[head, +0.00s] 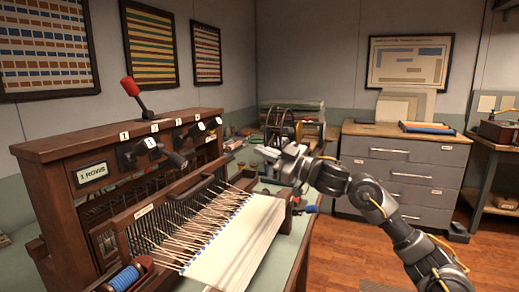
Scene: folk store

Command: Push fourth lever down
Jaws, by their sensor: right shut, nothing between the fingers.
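The wooden loom (68,150) stands on the left with a row of levers along its upper front. The other levers (176,158) point forward and lower, with small white number tags. The tags on the far levers (216,121) are too small to read surely. My right gripper (260,152) is shut and empty, to the right of the far end of the lever row and apart from it in the picture. My left gripper is not in view.
White warp threads and cloth (238,245) stretch from the loom's front. A blue thread spool (124,278) lies at the near left. A spoked wheel (281,125) stands behind my right gripper. A grey drawer cabinet (400,170) is at the back right. Wooden floor shows at right.

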